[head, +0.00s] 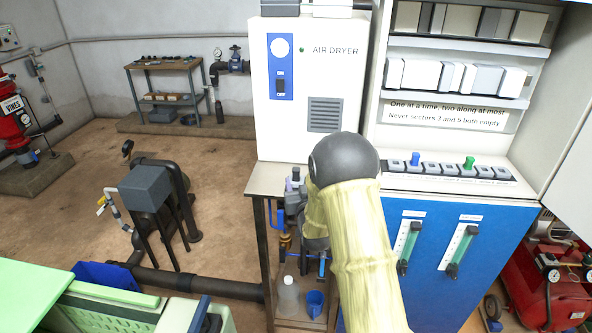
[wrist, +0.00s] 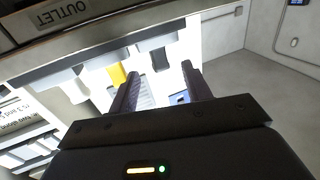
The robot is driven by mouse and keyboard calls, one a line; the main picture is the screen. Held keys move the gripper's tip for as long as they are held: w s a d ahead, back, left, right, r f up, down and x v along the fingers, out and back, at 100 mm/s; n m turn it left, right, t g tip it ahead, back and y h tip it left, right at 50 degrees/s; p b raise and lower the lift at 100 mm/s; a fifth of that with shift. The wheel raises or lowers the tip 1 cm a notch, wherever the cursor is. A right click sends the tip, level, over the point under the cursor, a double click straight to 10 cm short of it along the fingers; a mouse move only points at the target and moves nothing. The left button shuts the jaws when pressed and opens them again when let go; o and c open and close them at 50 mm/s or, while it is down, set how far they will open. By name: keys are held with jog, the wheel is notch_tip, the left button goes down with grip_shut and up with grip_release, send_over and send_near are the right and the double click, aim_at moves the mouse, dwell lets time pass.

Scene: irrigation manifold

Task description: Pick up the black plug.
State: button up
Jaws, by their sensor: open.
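In the wrist view, a dark, black-looking plug (wrist: 160,60) sits in a row under a pale rail, beyond my fingertips. A yellow plug (wrist: 117,75) is to its left, with a grey one (wrist: 78,74) further left. My gripper (wrist: 160,82) is open, its two fingers apart and pointing towards the row. The dark plug shows in the gap between the fingertips, with nothing held. Whether it touches a finger cannot be told.
A white air dryer (head: 310,75) stands behind my arm. A blue and white cabinet (head: 435,240) with a blue knob (head: 415,159) and a green knob (head: 468,163) is at right. A jug (head: 289,298) and blue cup (head: 315,302) stand low. Open floor lies left.

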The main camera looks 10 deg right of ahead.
aim_at(297, 172)
jog(key=shift+w, duration=0.55)
jog(key=shift+w+r+p, duration=0.25)
jog(key=shift+w+p, duration=0.15)
jog(key=shift+p, duration=0.1)
jog(key=w+p, duration=0.2)
jog(key=w, duration=0.1)
jog(key=shift+w+r+p, duration=0.3)
jog(key=shift+w+p, duration=0.1)
jog(key=shift+w+f, duration=0.15)
jog(key=shift+w, duration=0.2)
jog(key=c, duration=1.1)
